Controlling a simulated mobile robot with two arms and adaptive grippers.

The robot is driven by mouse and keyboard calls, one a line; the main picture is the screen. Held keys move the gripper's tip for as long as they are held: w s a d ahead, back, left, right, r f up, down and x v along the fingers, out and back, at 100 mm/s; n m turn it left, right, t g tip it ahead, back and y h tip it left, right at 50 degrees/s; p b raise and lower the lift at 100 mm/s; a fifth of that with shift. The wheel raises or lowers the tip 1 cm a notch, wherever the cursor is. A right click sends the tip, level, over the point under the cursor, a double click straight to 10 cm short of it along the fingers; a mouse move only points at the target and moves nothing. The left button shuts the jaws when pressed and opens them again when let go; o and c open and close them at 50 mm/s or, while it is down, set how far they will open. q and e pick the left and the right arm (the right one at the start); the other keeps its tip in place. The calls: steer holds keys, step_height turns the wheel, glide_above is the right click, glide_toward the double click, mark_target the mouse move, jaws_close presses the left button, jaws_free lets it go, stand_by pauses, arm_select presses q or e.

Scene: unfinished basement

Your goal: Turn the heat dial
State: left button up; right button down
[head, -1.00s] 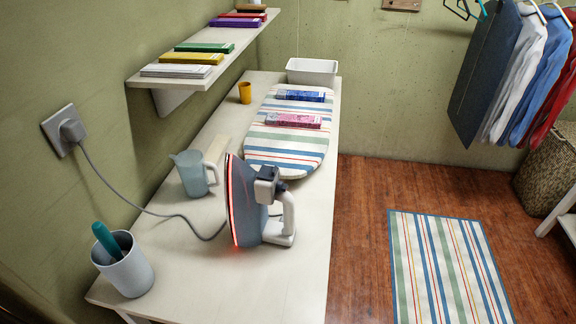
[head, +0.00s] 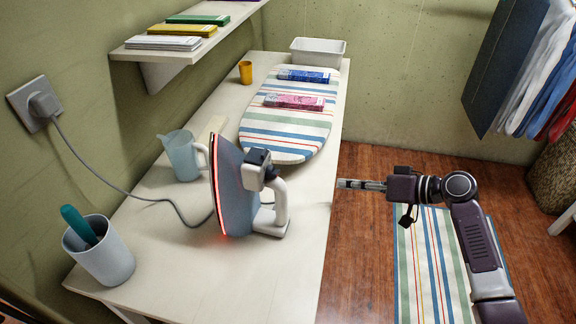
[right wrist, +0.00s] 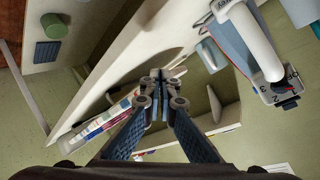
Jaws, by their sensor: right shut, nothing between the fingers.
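The iron (head: 235,195) stands upright on its heel on the white table, its soleplate edge glowing red. Its white handle (head: 280,205) faces right. A dark block (head: 257,157) at the handle's top appears to carry the heat dial. In the right wrist view the dial (right wrist: 287,86), with numerals and a red mark, shows at the right beside the handle (right wrist: 252,42). My right gripper (head: 342,184) is shut and empty, right of the iron over the table's right edge, apart from the iron. It also shows in the right wrist view (right wrist: 160,78). My left gripper is out of view.
A grey cord runs from the iron to a wall plug (head: 42,105). A jug (head: 182,156) stands behind the iron and a cup (head: 100,252) at front left. A striped ironing board (head: 285,135) holds two boxes. The table's front right is clear.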

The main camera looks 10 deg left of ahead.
steer(key=s+a+r+n+g+y, duration=0.1)
steer(key=s+r+n, duration=0.1)
steer(key=r, duration=0.5)
steer(key=s+a+r+n+g+y, duration=0.1)
steer(key=s+a+r+n, duration=0.15)
steer(key=r, duration=0.45)
step_height(320, 180, up, 4)
steer(key=n+g+y+p, duration=0.1)
steer(key=n+g+p, duration=0.1)
steer(key=n, duration=0.1)
glide_above(269, 163)
steer(key=w+d, duration=0.2)
steer(key=d, duration=0.2)
steer(key=f, duration=0.2)
steer(key=s+f, duration=0.1)
steer(key=shift+s+f+p, duration=0.15)
steer(key=shift+f+p, duration=0.15)
steer(key=shift+f, duration=0.05)
steer(key=shift+s+f, duration=0.2)
steer(key=shift+f, duration=0.3)
steer(key=shift+f, duration=0.1)
